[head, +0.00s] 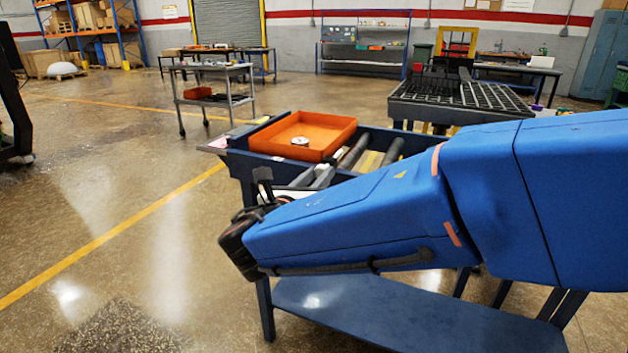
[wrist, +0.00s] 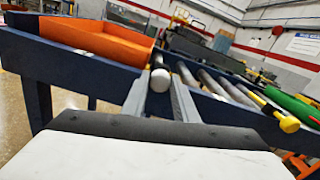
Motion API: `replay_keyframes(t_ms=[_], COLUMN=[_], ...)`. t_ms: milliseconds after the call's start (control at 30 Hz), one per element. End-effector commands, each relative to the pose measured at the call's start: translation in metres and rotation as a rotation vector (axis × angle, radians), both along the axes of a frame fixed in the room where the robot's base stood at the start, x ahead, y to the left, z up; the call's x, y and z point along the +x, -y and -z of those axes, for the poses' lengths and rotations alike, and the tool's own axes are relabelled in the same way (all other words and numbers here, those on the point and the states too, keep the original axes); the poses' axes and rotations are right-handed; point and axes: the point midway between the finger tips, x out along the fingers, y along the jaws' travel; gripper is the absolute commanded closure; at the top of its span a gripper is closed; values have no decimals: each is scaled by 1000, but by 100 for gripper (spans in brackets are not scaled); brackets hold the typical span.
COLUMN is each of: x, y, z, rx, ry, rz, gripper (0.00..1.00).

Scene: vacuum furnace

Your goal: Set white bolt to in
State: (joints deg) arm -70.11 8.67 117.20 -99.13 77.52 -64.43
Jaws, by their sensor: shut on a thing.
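The white bolt (wrist: 160,80) shows its rounded white end at the side rail of the blue roller stand (wrist: 70,65) in the wrist view. My gripper (wrist: 159,88) has its two grey fingers on either side of that end and is shut on it. How far the bolt sits in the rail is hard to tell. In the head view my blue arm hides most of my gripper and the bolt.
An orange tray (head: 337,125) with a small round object (head: 299,141) lies on the stand beside the rollers (head: 392,148). A yellow-ended rod (wrist: 289,124) and a green part (wrist: 297,106) are to the right. A black grid table (head: 460,96) stands behind. Floor at left is clear.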

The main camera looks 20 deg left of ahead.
Motion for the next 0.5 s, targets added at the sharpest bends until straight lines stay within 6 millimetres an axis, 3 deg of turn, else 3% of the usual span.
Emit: replay_keyframes(t_ms=[200,233,300,500], x=[2,2,2,1], y=[0,0,0,0], z=[-1,-1,-1,-1], rx=[1,2,1,1], ry=[2,2,2,1], rz=[1,1,1,1], gripper=[100,69,55,55])
